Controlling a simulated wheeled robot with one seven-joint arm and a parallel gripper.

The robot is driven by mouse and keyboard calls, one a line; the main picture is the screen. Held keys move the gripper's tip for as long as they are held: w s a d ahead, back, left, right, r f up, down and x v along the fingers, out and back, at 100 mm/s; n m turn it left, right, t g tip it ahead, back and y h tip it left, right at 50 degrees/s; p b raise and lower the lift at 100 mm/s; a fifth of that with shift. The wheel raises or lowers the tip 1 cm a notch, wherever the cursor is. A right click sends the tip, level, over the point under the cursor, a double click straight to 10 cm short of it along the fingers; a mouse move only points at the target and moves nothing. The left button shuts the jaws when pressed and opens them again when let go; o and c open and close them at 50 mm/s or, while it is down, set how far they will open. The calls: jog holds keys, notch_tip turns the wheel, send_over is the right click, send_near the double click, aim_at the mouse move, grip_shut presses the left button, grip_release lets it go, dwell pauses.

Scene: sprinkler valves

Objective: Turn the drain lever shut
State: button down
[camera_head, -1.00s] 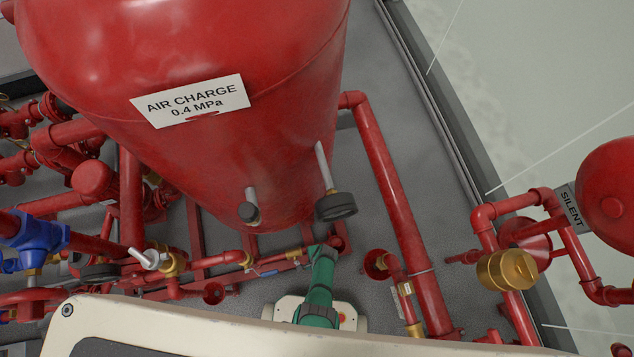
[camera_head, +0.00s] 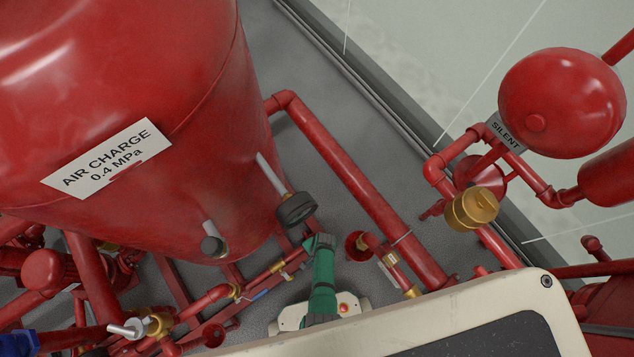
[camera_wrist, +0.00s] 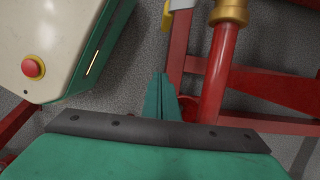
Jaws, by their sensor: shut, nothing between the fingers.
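A pale lever (camera_head: 125,330) sits on a brass valve at the lower left. No label shows which of them is the drain lever. In the wrist view my gripper (camera_wrist: 162,97) is shut and empty, its green fingers together. It appears beside an upright red pipe (camera_wrist: 214,85) with a brass collar; contact cannot be told. No lever is clear in that view, and the fingertips are not distinct in the head view.
A large red tank (camera_head: 190,190) with a gauge (camera_head: 296,208) stands at the left. A thick red pipe (camera_head: 350,180) runs down to the right of my arm. Red frame bars (camera_wrist: 275,90) fill the wrist view's right side. Grey floor is open near the wall.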

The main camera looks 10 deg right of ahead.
jog(key=w+d+r, duration=0.1)
jog(key=d+r, duration=0.2)
jog(key=r, duration=0.1)
jog(key=s+a+r+h, duration=0.2)
jog(key=a+r, duration=0.2)
jog(key=a, duration=0.1)
jog(key=s+a+f, duration=0.2)
jog(key=a+f, duration=0.3)
jog(key=f, duration=0.5)
jog(key=shift+s+t, duration=0.15)
jog(key=shift+t, duration=0.25)
jog(key=shift+s+a+f, duration=0.15)
jog(key=shift+a+f, duration=0.15)
jog(key=shift+a, duration=0.1)
dwell(0.5)
